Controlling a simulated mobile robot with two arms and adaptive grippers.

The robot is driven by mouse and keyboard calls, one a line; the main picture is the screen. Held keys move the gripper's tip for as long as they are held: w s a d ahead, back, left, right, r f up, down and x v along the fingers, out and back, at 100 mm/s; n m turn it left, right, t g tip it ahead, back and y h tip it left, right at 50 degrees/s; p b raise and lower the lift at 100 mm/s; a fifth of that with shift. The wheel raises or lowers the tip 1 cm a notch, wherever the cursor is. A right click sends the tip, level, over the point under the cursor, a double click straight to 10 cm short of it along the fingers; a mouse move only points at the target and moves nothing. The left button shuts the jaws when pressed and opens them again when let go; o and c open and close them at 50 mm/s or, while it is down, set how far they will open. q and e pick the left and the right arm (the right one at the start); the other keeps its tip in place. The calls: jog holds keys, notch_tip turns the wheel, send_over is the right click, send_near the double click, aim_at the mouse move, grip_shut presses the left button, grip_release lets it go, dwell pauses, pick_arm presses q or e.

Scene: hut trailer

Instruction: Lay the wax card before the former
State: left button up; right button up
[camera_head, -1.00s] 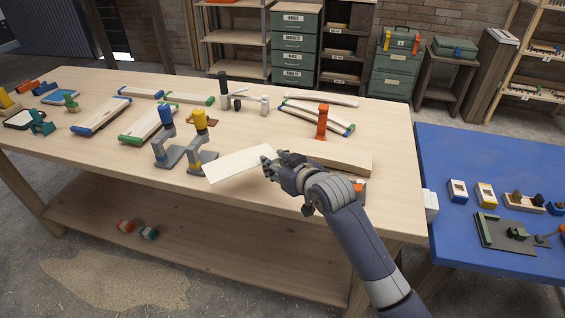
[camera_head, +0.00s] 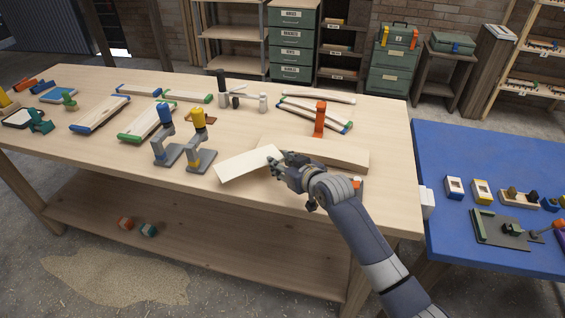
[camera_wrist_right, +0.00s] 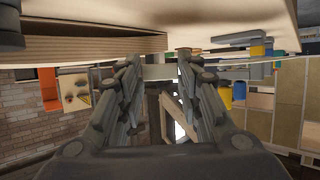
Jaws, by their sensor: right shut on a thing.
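The wax card (camera_head: 243,165) is a flat cream sheet, its free end pointing left over the front part of the wooden table. My right gripper (camera_head: 277,161) is shut on the card's right end. The card is slightly tilted; I cannot tell whether it touches the table. In the right wrist view the fingers (camera_wrist_right: 158,75) close near a thin pale edge. Which thing is the former is unclear; a grey fixture with a dark post (camera_head: 222,97) stands at the table's back. My left gripper is not in view.
A long wooden block (camera_head: 335,155) lies behind my right gripper, with an orange upright piece (camera_head: 320,120) beyond it. Two stands, blue-topped (camera_head: 165,118) and yellow-topped (camera_head: 198,120), stand left of the card. A blue table (camera_head: 450,225) stands to the right.

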jog(key=shift+f, duration=0.5)
jog(key=o, duration=0.8)
jog(key=shift+c, duration=0.2)
jog(key=shift+r, duration=0.2)
jog(key=shift+r, duration=0.35)
jog(key=shift+s+d+r, duration=0.15)
jog(key=shift+r, duration=0.05)
jog(key=v, duration=1.1)
jog(key=shift+s+r+b, duration=0.2)
jog(key=shift+s+b, duration=0.05)
jog(key=shift+b, duration=0.05)
